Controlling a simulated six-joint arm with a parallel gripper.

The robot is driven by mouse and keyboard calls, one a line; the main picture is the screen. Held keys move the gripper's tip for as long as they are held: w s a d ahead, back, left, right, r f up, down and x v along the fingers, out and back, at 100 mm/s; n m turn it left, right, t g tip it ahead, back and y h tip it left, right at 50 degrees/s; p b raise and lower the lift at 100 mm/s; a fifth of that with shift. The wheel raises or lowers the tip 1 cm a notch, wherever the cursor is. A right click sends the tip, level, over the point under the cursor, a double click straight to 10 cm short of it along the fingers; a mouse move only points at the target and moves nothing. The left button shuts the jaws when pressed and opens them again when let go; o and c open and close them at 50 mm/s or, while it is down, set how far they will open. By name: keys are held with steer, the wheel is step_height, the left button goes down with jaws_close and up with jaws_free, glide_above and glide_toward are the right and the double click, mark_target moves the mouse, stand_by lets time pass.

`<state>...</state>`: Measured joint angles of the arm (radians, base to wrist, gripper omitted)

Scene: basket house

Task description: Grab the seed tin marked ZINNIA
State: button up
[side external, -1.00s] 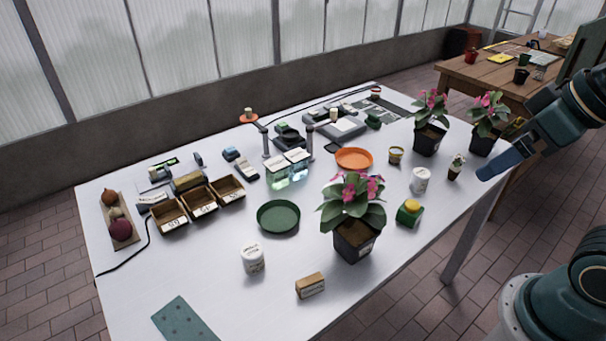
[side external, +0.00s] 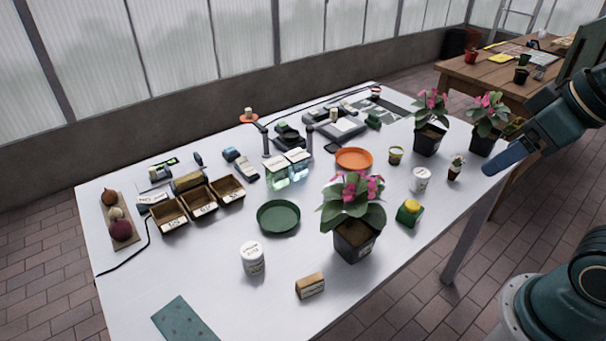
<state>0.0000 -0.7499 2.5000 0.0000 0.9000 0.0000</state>
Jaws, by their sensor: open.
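Two white lidded tins with small labels stand upright on the table, one tin (side external: 252,259) at the front left and one tin (side external: 420,180) at the right. The labels are too small to read, so I cannot tell which, if either, is marked ZINNIA. A small yellow-and-dark tub (side external: 396,155) and a small brown labelled box (side external: 310,286) also stand apart on the table. My gripper (side external: 491,170) hangs at the right, beyond the table's right edge. It is open and holds nothing I can see.
A pink-flowered pot (side external: 354,240) stands between the two white tins. Two more flowering pots (side external: 427,140) (side external: 483,142) are at the back right. A green saucer (side external: 278,217), orange saucer (side external: 354,158) and yellow-green block (side external: 409,213) lie around. The front table is clear near the box.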

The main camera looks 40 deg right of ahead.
steer(key=shift+w+r, duration=0.1)
steer(key=m+g, duration=0.5)
steer(key=m, duration=1.5)
glide_above(251, 250)
step_height(251, 250, down, 16)
steer(key=shift+a+f, duration=0.1)
steer(key=shift+f, duration=0.35)
steer(key=shift+f, duration=4.3)
steer(key=shift+f, duration=0.1)
